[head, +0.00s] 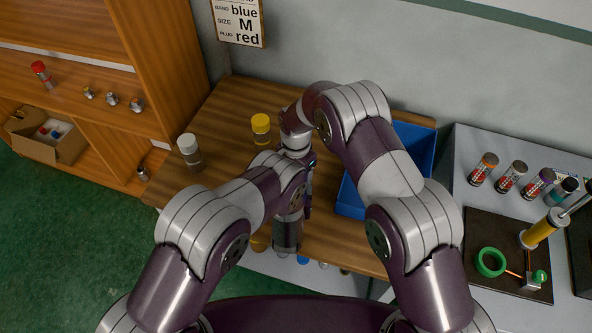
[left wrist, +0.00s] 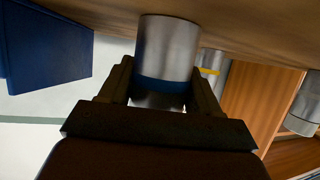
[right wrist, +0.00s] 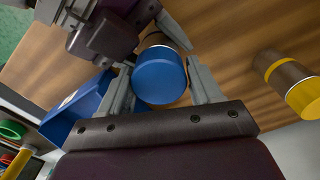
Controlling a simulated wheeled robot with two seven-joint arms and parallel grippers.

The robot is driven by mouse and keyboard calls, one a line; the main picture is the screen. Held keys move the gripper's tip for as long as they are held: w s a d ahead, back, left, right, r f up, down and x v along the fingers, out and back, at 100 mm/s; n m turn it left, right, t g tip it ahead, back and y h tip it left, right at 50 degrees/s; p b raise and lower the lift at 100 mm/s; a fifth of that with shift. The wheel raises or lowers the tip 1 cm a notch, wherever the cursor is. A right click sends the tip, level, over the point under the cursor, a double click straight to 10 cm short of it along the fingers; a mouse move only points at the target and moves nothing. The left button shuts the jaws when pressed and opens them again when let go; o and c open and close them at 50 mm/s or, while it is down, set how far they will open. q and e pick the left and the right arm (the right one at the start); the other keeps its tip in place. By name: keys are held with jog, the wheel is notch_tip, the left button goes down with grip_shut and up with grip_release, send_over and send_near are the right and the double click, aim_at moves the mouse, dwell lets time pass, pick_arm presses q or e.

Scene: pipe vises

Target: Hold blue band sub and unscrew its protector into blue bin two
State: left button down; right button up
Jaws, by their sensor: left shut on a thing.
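The blue band sub is hidden behind my arms in the head view. In the left wrist view the sub (left wrist: 167,45) is a silver cylinder with a blue band, and my left gripper (left wrist: 163,88) is shut on it near that band. In the right wrist view its blue protector (right wrist: 160,78) faces the camera. My right gripper (right wrist: 158,72) is open with a finger on each side of the protector, and a gap shows at the right finger. A blue bin (head: 422,150) stands on the table, partly behind my right arm, and also shows in the right wrist view (right wrist: 72,112).
A yellow-capped sub (head: 261,124) and a white-capped sub (head: 189,148) stand on the wooden table (head: 232,110). A grey bench at right holds several capped tubes (head: 510,177) and a dark mat with a vise (head: 533,278). A wall sign (head: 239,22) reads blue, M, red.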

jog(key=c, duration=0.6)
jog(key=n, duration=0.5)
jog(key=shift+c, duration=0.2)
jog(key=n, duration=0.3)
jog(key=shift+n, duration=0.4)
jog(key=n, duration=0.5)
jog(key=shift+r, duration=0.1)
jog(key=o, duration=1.2)
jog(key=shift+c, duration=0.2)
